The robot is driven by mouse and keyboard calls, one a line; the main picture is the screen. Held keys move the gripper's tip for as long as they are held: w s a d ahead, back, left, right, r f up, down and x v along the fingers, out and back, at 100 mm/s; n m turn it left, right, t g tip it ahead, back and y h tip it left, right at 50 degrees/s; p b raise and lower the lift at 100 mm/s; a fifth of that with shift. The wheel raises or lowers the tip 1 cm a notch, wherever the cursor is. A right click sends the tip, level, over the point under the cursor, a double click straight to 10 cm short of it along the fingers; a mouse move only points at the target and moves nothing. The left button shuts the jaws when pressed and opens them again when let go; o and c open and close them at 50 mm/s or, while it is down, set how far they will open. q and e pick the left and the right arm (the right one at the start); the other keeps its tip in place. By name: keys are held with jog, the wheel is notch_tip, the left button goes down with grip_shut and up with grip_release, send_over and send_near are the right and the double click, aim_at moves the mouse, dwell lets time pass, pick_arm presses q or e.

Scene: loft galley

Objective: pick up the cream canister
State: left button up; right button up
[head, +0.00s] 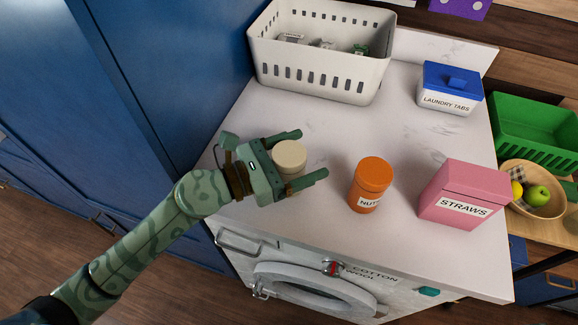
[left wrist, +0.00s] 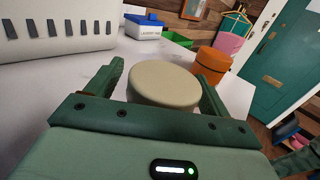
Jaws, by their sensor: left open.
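The cream canister (head: 289,157) stands upright on the white counter, with its round lid toward me. My left gripper (head: 308,154) is open, with one finger on each side of the canister. In the left wrist view the canister (left wrist: 164,84) sits between the two green fingers (left wrist: 160,85), with its lower part hidden behind the gripper's palm. I cannot tell whether the fingers touch it. My right gripper is not in view.
An orange NUTS jar (head: 370,184) stands just right of the canister. A pink STRAWS box (head: 466,194), a LAUNDRY TABS tub (head: 449,89) and a white basket (head: 321,62) are also on the counter (head: 392,128). A blue cabinet (head: 170,70) borders the left side.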

pick_arm(q)
jog(key=c, duration=1.2)
jog(key=shift+r, duration=0.1)
